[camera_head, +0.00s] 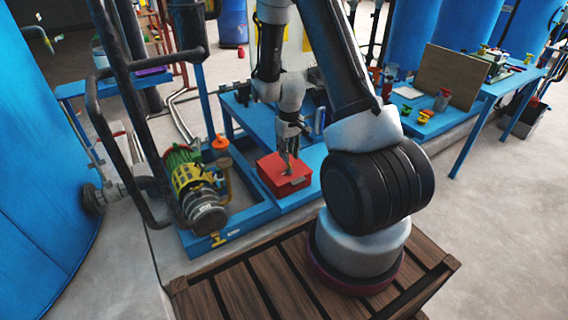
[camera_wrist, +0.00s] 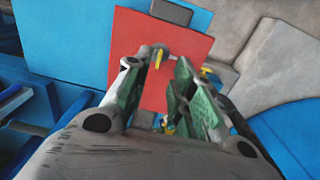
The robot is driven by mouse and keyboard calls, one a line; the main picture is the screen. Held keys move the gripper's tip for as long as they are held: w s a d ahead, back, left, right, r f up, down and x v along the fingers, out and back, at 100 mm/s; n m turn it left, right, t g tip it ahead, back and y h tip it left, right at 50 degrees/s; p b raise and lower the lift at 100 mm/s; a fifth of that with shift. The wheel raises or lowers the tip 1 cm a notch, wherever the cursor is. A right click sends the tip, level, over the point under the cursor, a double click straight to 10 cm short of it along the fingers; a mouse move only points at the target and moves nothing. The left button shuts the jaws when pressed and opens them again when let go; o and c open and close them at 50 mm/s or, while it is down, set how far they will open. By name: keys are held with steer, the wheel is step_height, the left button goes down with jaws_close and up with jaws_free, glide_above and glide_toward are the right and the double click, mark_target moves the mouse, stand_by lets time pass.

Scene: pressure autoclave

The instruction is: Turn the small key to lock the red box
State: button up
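The red box (camera_head: 276,180) sits on the blue bench frame, below my gripper (camera_head: 288,158). In the wrist view the red box (camera_wrist: 195,45) fills the upper middle, with a dark grey block (camera_wrist: 171,12) at its far edge. My gripper (camera_wrist: 171,62) is over the box, its two green-padded fingers apart with a gap between them. A small yellow piece (camera_wrist: 158,59) shows at the left fingertip, and another yellow piece (camera_wrist: 208,71) lies beyond the right finger. I cannot tell which is the key, or whether a finger touches it. The fingers hide part of the box.
A yellow and green motor pump (camera_head: 195,190) stands left of the box, with dark pipes (camera_head: 125,120) behind it. A blue table (camera_head: 445,118) at the right holds a brown board (camera_head: 450,77) and small coloured parts. Grey floor (camera_head: 500,220) is clear at the right.

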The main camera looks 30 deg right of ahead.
mark_target(289, 167)
steer(key=shift+d+f, duration=0.1)
steer(key=shift+f, duration=2.3)
jaws_close()
